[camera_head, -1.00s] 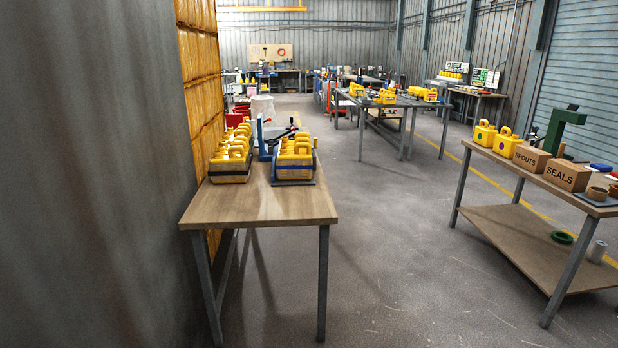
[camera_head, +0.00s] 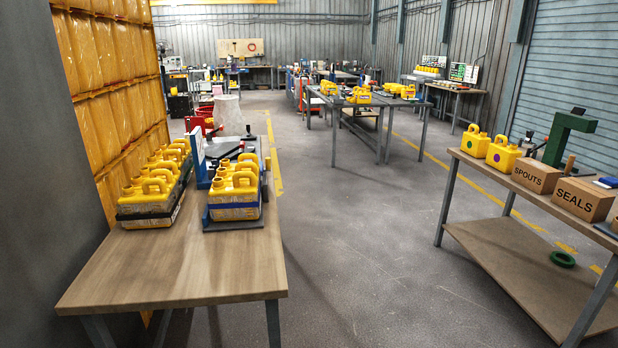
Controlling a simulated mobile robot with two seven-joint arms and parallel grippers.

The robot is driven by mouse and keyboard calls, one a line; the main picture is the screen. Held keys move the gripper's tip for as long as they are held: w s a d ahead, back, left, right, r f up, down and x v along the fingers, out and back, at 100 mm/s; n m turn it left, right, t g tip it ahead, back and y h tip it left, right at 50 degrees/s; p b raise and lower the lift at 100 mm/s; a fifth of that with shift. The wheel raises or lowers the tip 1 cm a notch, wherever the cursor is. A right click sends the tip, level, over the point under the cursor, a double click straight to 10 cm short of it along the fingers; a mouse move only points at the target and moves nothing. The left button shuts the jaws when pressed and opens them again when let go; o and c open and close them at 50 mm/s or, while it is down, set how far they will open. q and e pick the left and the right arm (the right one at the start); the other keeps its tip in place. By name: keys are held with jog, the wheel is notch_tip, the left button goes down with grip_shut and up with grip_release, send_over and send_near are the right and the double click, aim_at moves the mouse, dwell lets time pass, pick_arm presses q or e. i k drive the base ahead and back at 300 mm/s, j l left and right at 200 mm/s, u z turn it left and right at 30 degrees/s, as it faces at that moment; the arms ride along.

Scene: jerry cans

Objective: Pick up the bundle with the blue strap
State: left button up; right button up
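Two bundles of yellow jerry cans stand side by side on the near wooden table (camera_head: 180,275). The right bundle (camera_head: 235,196) has a blue strap around its lower part and sits on a dark blue base in front of a blue upright frame. The left bundle (camera_head: 150,190) has a black strap. The far cans of each bundle are partly hidden behind the near ones. Neither of my grippers is in view.
Stacked yellow wrapped goods (camera_head: 110,90) and a grey wall border the table's left. To the right, a bench holds SPOUTS (camera_head: 535,176) and SEALS (camera_head: 583,198) boxes and two yellow cans (camera_head: 502,154). Open concrete floor (camera_head: 370,230) lies between.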

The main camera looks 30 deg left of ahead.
aim_at(234, 194)
jog(key=i+l, duration=0.1)
jog(key=i, duration=0.5)
jog(key=i+l+u, duration=0.1)
jog(key=i, duration=0.5)
jog(key=i+l, duration=0.1)
jog(key=i, duration=0.55)
jog(key=i+j+u, duration=0.1)
jog(key=i+u, duration=0.15)
jog(key=u, duration=0.2)
jog(key=i+u, duration=0.25)
jog(key=u, duration=0.15)
jog(key=i+l+u, duration=0.15)
jog(key=i+u, duration=0.15)
jog(key=u, duration=0.15)
jog(key=i+l+u, duration=0.2)
jog(key=u, duration=0.2)
